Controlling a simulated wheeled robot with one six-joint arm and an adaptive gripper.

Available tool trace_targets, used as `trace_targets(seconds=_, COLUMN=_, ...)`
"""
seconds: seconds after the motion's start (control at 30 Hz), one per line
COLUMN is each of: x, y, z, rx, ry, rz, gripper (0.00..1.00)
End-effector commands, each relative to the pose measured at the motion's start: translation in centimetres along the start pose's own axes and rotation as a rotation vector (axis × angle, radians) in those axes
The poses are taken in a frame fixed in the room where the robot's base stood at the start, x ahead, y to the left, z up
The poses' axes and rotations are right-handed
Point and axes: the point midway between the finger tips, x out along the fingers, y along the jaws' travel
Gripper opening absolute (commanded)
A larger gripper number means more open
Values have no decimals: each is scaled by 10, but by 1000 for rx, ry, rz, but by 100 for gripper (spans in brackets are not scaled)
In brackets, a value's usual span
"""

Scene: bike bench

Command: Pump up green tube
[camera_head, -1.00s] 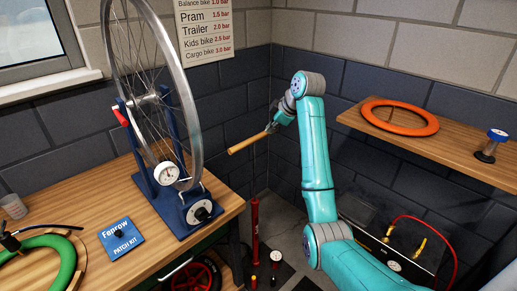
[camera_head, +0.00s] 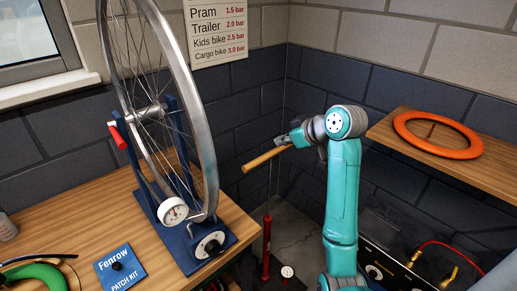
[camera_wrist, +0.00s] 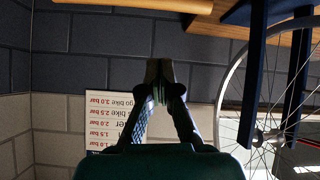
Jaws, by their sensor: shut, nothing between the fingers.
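The green tube (camera_head: 36,277) lies on the bench at the lower left, cut off by the picture's edge. A red floor pump (camera_head: 267,248) stands on the floor right of the bench, with a round gauge (camera_head: 287,272) at its foot. A wooden bar handle (camera_head: 264,158) is high above the pump body, close to my gripper (camera_head: 283,143). In the wrist view my gripper (camera_wrist: 166,78) is shut and empty, and the wooden handle (camera_wrist: 140,4) crosses the top edge, apart from the fingertips.
A bike wheel (camera_head: 207,150) stands in a blue truing stand (camera_head: 225,243) on the bench. A blue patch kit (camera_head: 120,268) lies before it. An orange tube (camera_head: 437,136) lies on the right shelf. Below that shelf is a dark box with a red hose (camera_head: 440,220).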

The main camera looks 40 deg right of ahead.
Motion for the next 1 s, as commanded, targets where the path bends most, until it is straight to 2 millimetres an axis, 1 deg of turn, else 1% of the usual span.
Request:
trace_targets(seconds=0.03, x=-10, y=-9, z=5, rx=41, ry=22, rz=3, gripper=0)
trace_targets(seconds=0.13, x=-23, y=-20, z=9, rx=102, ry=53, rz=3, gripper=0)
trace_targets(seconds=0.23, x=-28, y=-26, z=11, rx=131, ry=66, rz=2, gripper=0)
trace_targets(seconds=0.33, x=-24, y=-27, z=11, rx=138, ry=69, rz=0, gripper=0)
trace_targets(seconds=0.47, x=-7, y=-27, z=10, rx=138, ry=67, rz=-1, gripper=0)
trace_targets(seconds=0.9, x=74, y=-26, z=4, rx=136, ry=65, rz=-1, gripper=0)
trace_targets(seconds=1.0, x=84, y=-27, z=17, rx=138, ry=64, rz=0, gripper=0)
